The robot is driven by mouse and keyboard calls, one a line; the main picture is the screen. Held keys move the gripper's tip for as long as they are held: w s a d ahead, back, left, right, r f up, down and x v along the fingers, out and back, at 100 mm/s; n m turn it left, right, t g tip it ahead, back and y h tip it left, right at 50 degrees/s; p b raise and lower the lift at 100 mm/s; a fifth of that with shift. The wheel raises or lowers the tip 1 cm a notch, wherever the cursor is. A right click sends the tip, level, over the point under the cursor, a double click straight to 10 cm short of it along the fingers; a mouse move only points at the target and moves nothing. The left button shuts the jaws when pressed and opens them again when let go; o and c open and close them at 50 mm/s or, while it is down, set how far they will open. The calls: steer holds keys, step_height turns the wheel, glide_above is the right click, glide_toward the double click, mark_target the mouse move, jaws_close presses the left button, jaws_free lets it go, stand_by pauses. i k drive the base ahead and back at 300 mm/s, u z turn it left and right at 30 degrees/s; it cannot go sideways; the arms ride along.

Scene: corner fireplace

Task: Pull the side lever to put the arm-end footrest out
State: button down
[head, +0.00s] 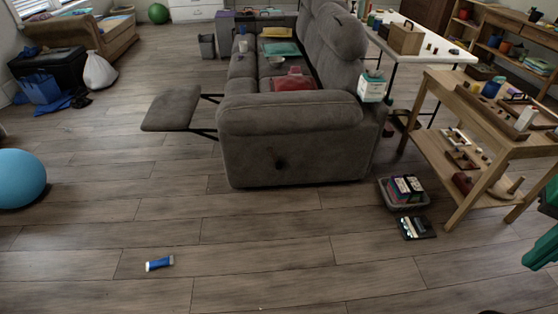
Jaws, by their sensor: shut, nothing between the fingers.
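The grey recliner sofa (300,135) stands in the middle of the head view, its near arm-end side panel facing me. A small dark side lever (281,163) sits on that panel, beside a dark recess; its exact tilt is too small to tell. The footrest (172,109) at this end is out to the left, roughly level and raised off the floor on dark metal links (205,133). My gripper is not in view, so its place relative to the lever does not show.
A wooden workbench (480,125) stands at the right, with a grey bin of boxes (405,192) and a dark tray (416,228) on the floor beside it. A blue-and-white tube (159,263) lies in front. A blue ball (20,179) is at left. Floor before the sofa is mostly clear.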

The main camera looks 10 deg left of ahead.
mark_target(270, 149)
steer(key=z, duration=0.05)
steer(key=i, duration=1)
steer(key=u, duration=0.05)
